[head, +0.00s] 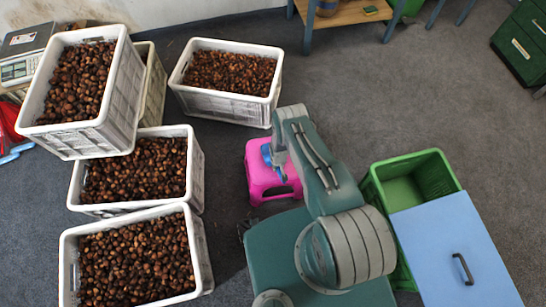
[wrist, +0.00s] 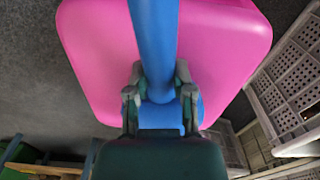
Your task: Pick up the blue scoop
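The blue scoop (wrist: 153,45) shows in the wrist view as a long blue handle running up the picture, with more blue lower down between the fingers. My gripper (wrist: 159,75) has its two grey fingers close against both sides of the blue handle, with no clear gap. In the head view, part of the scoop (head: 267,153) shows over the pink stool (head: 262,190), beside my arm. My arm hides much of the scoop there. I cannot tell whether the scoop touches the stool top.
White crates of chestnuts (head: 134,211) stand at the left, one stacked high, and another (head: 225,104) stands behind the stool. A green crate (head: 412,157) and a blue lid-like panel with a black handle (head: 440,235) are at the right.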

